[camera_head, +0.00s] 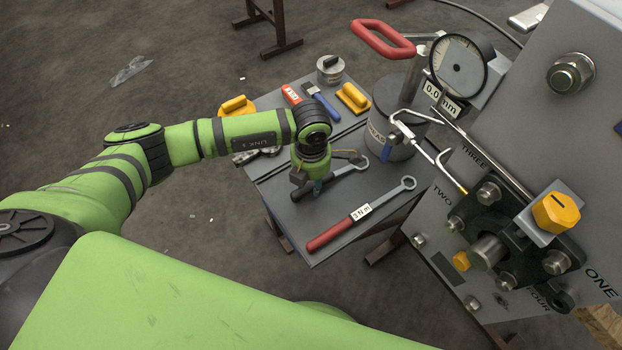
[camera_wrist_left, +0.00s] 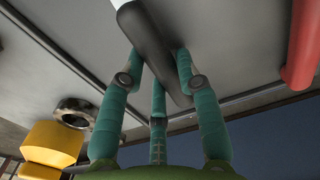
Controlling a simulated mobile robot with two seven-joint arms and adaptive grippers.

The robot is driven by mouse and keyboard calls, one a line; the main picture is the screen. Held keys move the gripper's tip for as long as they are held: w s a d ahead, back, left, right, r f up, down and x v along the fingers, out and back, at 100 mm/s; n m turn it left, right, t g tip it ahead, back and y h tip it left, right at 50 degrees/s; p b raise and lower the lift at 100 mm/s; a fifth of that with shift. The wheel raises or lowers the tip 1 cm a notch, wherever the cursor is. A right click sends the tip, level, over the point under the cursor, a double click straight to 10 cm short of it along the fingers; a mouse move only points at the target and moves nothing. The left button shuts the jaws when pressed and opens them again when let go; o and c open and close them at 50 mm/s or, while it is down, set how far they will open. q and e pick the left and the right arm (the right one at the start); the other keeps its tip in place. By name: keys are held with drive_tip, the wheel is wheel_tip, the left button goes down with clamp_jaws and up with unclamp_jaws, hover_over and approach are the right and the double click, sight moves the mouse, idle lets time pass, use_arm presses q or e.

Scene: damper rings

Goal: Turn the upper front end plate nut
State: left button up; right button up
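A large hex nut (camera_head: 570,73) sits high on the grey end plate (camera_head: 530,90) at the right of the head view; no gripper is near it. Smaller bolts (camera_head: 488,193) surround a dark flange below it. My left gripper (camera_head: 312,187) points down at the table, over a ring-ended wrench (camera_head: 352,168) with a dark handle. In the left wrist view, its teal fingers (camera_wrist_left: 158,62) straddle the dark handle (camera_wrist_left: 150,38); whether they press on it is unclear. A torque wrench with a red handle (camera_head: 328,236) lies nearer, labelled "3 N m". My right gripper is out of view.
A dial gauge (camera_head: 459,66), a thin bent pipe and a yellow knob (camera_head: 556,212) stick out around the end plate.

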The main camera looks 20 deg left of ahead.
use_arm(q)
clamp_jaws()
drive_tip(key=shift+w+r, duration=0.1)
drive_tip(key=shift+w, duration=0.1)
drive_tip(key=shift+r, duration=0.2)
drive_tip(key=shift+r+p, duration=2.2)
drive_tip(key=shift+r, duration=0.6)
